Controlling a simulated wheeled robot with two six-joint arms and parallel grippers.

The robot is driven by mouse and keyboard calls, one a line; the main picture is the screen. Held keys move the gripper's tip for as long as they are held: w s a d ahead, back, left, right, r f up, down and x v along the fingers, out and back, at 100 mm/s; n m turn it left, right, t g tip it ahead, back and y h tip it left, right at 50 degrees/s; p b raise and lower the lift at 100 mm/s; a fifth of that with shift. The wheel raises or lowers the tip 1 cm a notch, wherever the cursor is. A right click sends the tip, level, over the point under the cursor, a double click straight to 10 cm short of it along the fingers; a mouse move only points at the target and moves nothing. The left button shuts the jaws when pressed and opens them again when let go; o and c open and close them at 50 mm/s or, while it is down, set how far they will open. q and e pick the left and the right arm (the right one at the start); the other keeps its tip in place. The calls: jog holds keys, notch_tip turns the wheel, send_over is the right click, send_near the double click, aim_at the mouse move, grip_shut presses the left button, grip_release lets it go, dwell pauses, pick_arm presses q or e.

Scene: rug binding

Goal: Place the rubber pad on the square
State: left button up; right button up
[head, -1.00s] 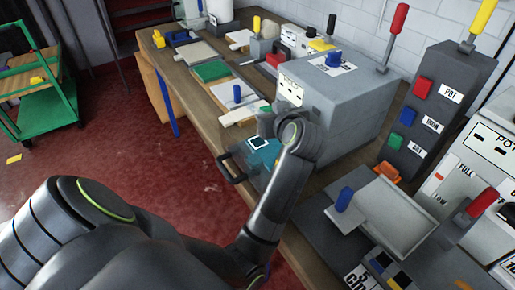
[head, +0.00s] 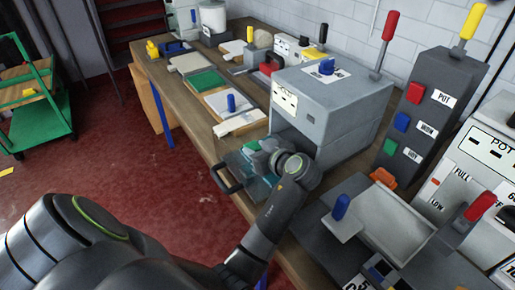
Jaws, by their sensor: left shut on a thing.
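My left gripper (head: 262,157) is over the open drawer of the grey box-shaped machine (head: 335,100), and my wrist and forearm cover much of it. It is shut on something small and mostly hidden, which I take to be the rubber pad. The drawer has a teal, see-through-looking floor (head: 267,178) and a dark handle (head: 229,182) at its front. The square in the drawer is hidden behind my gripper and wrist. I cannot tell whether the held thing touches the drawer floor. My right gripper is not in view.
The bench (head: 185,108) carries a green sheet (head: 208,81) on a board and a white plate with a blue knob (head: 232,103). Right of my forearm is a grey tray (head: 385,217) beside a blue-knobbed plate (head: 341,208). A lever post (head: 430,110) stands behind it.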

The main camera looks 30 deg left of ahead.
pick_arm(q)
jog(key=shift+f, duration=0.1)
jog(key=shift+f, duration=0.15)
jog(key=o, duration=1)
jog(key=shift+c, duration=0.2)
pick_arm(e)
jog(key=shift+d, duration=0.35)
pick_arm(q)
jog(key=shift+r, duration=0.25)
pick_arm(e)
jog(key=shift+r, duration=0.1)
